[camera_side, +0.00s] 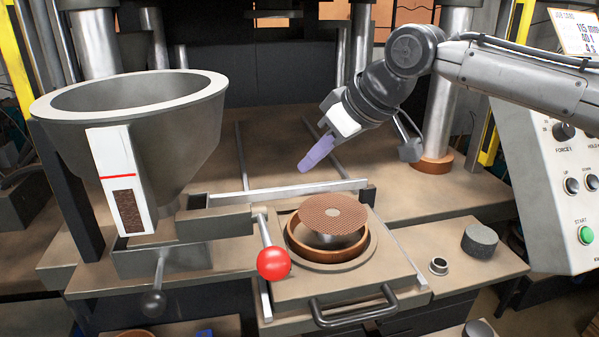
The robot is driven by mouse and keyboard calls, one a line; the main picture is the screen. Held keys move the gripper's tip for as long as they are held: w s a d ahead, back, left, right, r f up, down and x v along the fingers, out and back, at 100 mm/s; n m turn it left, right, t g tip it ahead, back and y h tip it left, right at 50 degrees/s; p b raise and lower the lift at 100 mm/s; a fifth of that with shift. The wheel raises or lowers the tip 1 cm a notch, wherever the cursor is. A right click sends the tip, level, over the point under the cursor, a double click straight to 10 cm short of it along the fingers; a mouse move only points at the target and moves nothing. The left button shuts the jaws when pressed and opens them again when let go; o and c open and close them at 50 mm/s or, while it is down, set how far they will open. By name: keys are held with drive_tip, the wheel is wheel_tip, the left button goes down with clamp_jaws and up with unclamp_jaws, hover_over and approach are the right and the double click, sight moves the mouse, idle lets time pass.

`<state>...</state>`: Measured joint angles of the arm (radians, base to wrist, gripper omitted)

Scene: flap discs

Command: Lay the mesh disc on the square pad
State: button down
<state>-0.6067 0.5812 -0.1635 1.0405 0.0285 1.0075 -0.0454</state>
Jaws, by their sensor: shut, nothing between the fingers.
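The mesh disc (333,213) is a round brown piece with a fine grid. It lies about level over the copper-coloured ring (300,249), with a grey metal surface showing beneath its near edge. The ring sits on a square metal plate (285,293) with a front handle. I cannot make out a separate square pad. My gripper (308,163) has pale purple fingers, shut and empty. It is in the air up and left of the disc, apart from it, pointing down and left.
A big grey hopper (190,130) stands at the left. A metal bar (290,191) runs behind the disc. A red ball knob (273,263) stands close to the ring's left. A dark cylinder (480,241) and small metal collar (438,266) are at the right. A control panel (560,205) stands far right.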

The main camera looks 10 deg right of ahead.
sight(356, 223)
drive_tip(key=shift+s+d+r, duration=0.25)
drive_tip(key=shift+s+r, duration=0.1)
drive_tip(key=shift+r, duration=0.15)
drive_tip(key=shift+s+d+f+g, duration=0.2)
drive_tip(key=shift+s+d+f, duration=0.1)
drive_tip(key=shift+s+f, duration=0.2)
drive_tip(key=shift+s+d+f+g, duration=0.2)
drive_tip(key=shift+s+d+f, duration=0.15)
drive_tip(key=shift+f, duration=0.2)
drive_tip(key=shift+n+g+h, duration=0.3)
drive_tip(key=s+d, duration=0.1)
drive_tip(key=s, duration=0.1)
drive_tip(key=s+d, duration=0.2)
drive_tip(key=shift+d+f, duration=0.15)
drive_tip(key=shift+f, duration=0.05)
drive_tip(key=s+d+r, duration=0.2)
drive_tip(key=s+d, duration=0.6)
drive_tip(key=s, duration=0.1)
drive_tip(key=x, duration=0.9)
drive_tip(key=shift+s+a+f, duration=0.1)
drive_tip(key=shift+a, duration=0.05)
drive_tip(key=shift+w+a+f, duration=0.1)
drive_tip(key=shift+w+a, duration=0.65)
drive_tip(key=shift+w, duration=0.2)
drive_tip(key=shift+w+a, duration=0.55)
drive_tip(key=shift+w, duration=0.15)
drive_tip(key=shift+w, duration=0.1)
